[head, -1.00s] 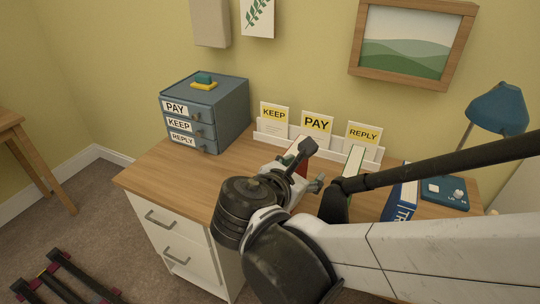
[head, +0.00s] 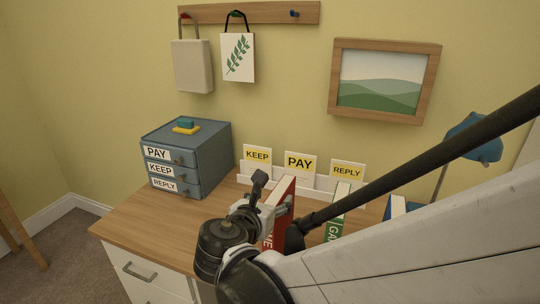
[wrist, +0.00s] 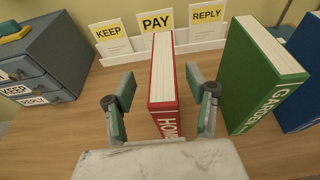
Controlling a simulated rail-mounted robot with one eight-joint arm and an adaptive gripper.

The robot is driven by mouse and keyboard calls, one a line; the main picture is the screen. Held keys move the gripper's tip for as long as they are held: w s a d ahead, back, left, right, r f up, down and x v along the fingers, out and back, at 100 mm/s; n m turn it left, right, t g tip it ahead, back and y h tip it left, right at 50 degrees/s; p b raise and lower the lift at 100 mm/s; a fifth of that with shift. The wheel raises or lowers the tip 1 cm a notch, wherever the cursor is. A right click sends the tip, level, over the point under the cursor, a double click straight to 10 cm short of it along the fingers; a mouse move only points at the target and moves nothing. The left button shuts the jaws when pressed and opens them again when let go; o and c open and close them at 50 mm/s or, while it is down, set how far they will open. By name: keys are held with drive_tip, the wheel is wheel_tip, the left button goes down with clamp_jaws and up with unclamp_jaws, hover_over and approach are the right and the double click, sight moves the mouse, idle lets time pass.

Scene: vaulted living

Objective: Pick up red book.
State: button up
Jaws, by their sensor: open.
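The red book (wrist: 161,78) stands upright on the desk in the wrist view, its spine lettering partly cut off by my gripper's body. My gripper (wrist: 162,100) is open, with one finger on each side of the red book. A gap shows between the left finger and the cover, and a narrower gap on the right. In the head view the red book (head: 280,212) is partly hidden behind my gripper (head: 268,205) and arm.
A green book (wrist: 262,80) and a blue book (wrist: 305,75) stand upright to the right. A white card holder (wrist: 150,46) stands behind. A blue drawer unit (head: 187,160) stands at the left. Bare desk (head: 150,215) lies between the drawer unit and my gripper.

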sight(280, 190)
drive_tip(key=x, duration=0.2)
drive_tip(key=b+x, duration=0.1)
drive_tip(key=x, duration=0.1)
drive_tip(key=shift+s+d, duration=0.1)
drive_tip(key=shift+d, duration=0.2)
drive_tip(key=shift+w+d+f, duration=0.15)
drive_tip(key=shift+w, duration=0.35)
drive_tip(key=shift+c, duration=0.5)
clamp_jaws()
